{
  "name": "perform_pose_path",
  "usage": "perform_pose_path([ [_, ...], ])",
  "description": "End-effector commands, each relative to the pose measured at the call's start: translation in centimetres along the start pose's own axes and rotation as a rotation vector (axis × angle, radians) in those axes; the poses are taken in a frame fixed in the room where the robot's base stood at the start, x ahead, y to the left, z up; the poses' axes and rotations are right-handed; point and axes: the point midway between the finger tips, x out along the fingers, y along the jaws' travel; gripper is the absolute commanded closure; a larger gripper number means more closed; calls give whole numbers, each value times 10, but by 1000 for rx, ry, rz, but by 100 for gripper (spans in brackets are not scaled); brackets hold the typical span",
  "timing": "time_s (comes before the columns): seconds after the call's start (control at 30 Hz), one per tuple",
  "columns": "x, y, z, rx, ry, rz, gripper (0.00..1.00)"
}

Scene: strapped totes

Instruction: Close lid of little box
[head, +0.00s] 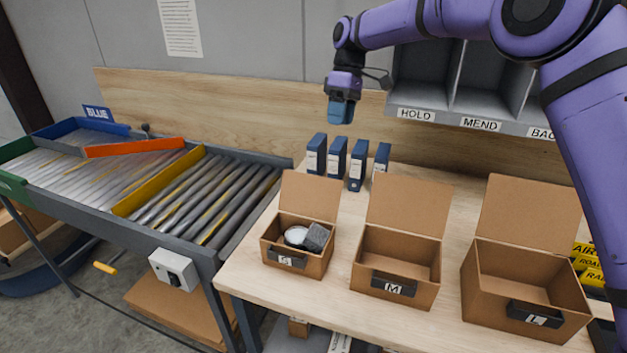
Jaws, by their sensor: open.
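The little box (290,270) is brown cardboard with a dark front tab marked with a letter that looks like S. It stands at the left of the row of boxes on the wooden table. Its lid (310,195) stands open, tilted up at the back. Inside are a round white item (296,235) and a dark grey block (317,236). My gripper (340,116) hangs above and behind the box, near the back wall, pointing down. It is open and clear of the box and lid; nothing shows between the fingers.
A medium box M (392,299) and a large box L (525,325), both open, stand to the right. Several blue boxes (338,158) stand behind the little box's lid. A roller conveyor (200,205) lies left. Grey shelves (470,110) hang at the back right.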

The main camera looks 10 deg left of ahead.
Motion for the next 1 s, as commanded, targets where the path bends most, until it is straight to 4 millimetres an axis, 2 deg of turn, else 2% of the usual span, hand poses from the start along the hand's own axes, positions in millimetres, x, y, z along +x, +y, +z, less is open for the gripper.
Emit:
perform_pose_path([
  [0.03, 15, 6, -13, -25, -8, -26, 49],
  [0.1, 30, 12, -27, -60, -15, -55, 49],
  [0.3, 58, 21, -49, -120, -27, -109, 49],
  [0.57, 79, 21, -54, -135, -31, -122, 49],
  [1.0, 150, 12, -50, -134, -30, -120, 49],
])
